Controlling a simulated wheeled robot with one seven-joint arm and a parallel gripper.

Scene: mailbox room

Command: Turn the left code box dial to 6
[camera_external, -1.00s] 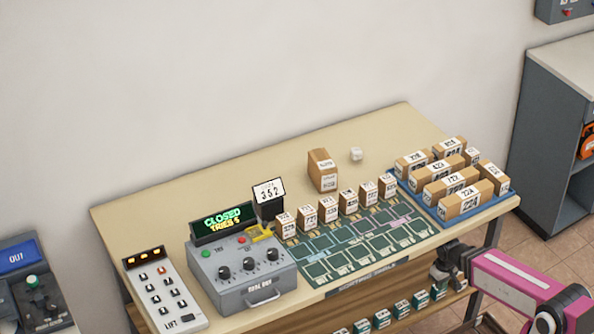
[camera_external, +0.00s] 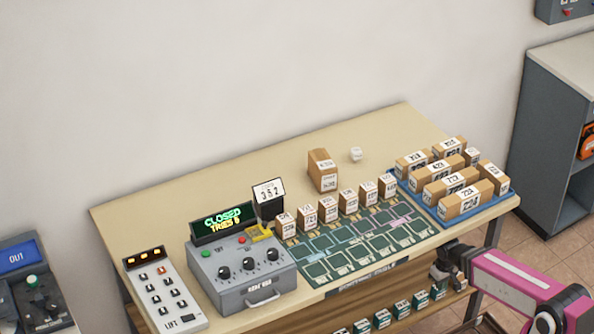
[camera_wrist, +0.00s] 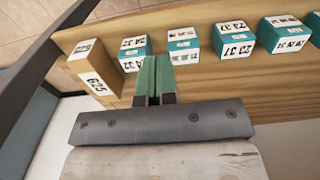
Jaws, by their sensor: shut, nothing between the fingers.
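The grey code box (camera_external: 240,285) stands on the table's left half, with three black dials in a row on its top. The left dial (camera_external: 223,273) is the leftmost of them; its setting is too small to read. The display (camera_external: 222,224) behind the dials reads CLOSED with a tries line. My gripper shows in the wrist view (camera_wrist: 154,82) with its green fingers together and nothing between them. It is over the lower wooden shelf by the table's right front, well away from the code box. In the external view the fingertips are not clear.
Several boxes stand on the green sorting mat (camera_external: 345,262) and in a blue tray (camera_external: 425,207). Green-and-white boxes (camera_wrist: 183,45) line the lower shelf.

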